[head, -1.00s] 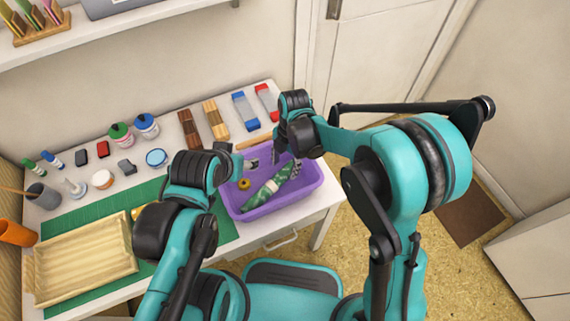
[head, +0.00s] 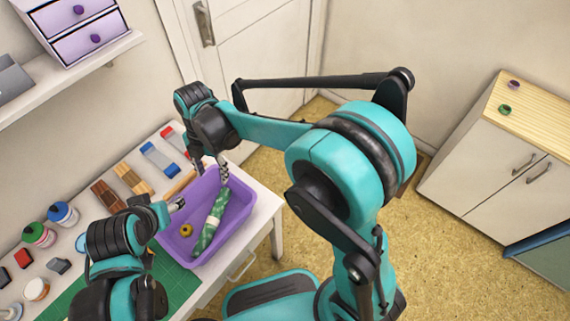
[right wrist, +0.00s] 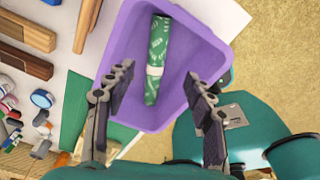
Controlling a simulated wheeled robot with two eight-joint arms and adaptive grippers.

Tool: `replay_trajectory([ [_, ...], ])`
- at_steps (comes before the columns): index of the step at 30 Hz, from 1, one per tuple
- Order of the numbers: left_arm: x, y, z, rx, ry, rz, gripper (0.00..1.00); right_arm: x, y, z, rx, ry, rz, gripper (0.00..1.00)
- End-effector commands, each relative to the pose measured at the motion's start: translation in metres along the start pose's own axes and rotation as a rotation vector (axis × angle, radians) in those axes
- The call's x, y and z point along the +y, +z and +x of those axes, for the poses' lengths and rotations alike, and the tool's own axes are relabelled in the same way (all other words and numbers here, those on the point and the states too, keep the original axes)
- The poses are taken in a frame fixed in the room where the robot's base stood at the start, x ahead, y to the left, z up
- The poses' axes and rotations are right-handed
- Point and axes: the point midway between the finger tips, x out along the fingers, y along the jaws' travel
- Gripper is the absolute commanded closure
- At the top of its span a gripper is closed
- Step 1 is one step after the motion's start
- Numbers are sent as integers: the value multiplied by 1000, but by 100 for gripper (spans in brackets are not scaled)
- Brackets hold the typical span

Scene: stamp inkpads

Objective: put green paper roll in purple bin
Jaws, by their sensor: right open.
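The green paper roll (head: 209,228), patterned with a white band, lies inside the purple bin (head: 243,203) on the table. In the right wrist view the roll (right wrist: 158,50) lies lengthwise in the bin (right wrist: 120,45). My right gripper (head: 210,172) is over the bin's far side, open and empty; in the right wrist view its fingers (right wrist: 160,80) are spread apart with the roll seen between them. My left gripper (head: 177,204) is at the bin's left edge; its fingers are too small to judge.
Wooden blocks (head: 130,178), blue and red boxes (head: 160,160) and capped jars (head: 63,214) stand left of the bin.

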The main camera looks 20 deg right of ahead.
Motion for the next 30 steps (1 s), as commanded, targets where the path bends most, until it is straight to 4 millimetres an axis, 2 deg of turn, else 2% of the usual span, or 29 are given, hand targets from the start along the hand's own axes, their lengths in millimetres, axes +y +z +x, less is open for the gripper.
replay_trajectory([
  [5, 0, 0, 0, 0, 0, 0, 42, -46, 20, -37, -56, 111, 416, 46],
  [9, 0, 0, 0, 0, 0, 0, 42, -100, 34, -66, -82, 267, 902, 46],
  [13, 0, 0, 0, 0, 0, 0, 42, -150, 43, -82, -66, 434, 1346, 46],
  [18, 0, 0, 0, 0, 0, 0, 42, -208, 47, -86, 24, 668, 1866, 46],
  [21, 0, 0, 0, 0, 0, 0, 42, -232, 48, -84, 96, 784, 2089, 46],
  [24, 0, 0, 0, 0, 0, 0, 42, -246, 48, -81, 156, 864, 2233, 46],
  [30, 0, 0, 0, 0, 0, 0, 42, -255, 49, -79, 207, 921, 2331, 46],
])
